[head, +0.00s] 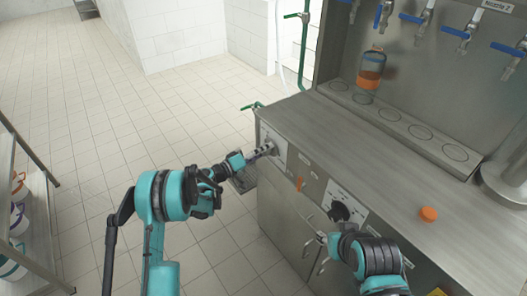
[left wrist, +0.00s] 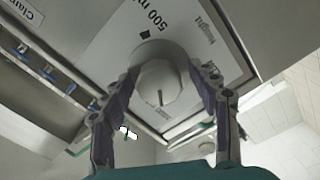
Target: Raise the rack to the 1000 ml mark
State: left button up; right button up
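A round pale knob (left wrist: 160,92) sits on a light label plate (left wrist: 113,48) on the machine's front; the plate reads "500 ml", with a small dark marker beside the knob. In the head view the plate (head: 272,143) is at the counter's left end. My left gripper (head: 268,150) reaches it; in the left wrist view its fingers (left wrist: 165,75) lie on both sides of the knob, tips seemingly against it. The 1000 ml mark is not readable. A shelf with ring marks (head: 420,132), possibly the rack, runs below the taps. My right gripper (head: 322,240) is by the lower cabinet front.
An orange-and-clear cup (head: 371,70) stands at the shelf's left part. A black dial (head: 340,212) is on the front near my right gripper. An orange cap (head: 428,214) lies on the counter (head: 385,165). Blue-handled taps (head: 455,32) hang above.

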pick_arm(q)
jog(key=shift+a, duration=0.1)
jog(key=v, duration=1.2)
jog(key=shift+r, duration=0.1)
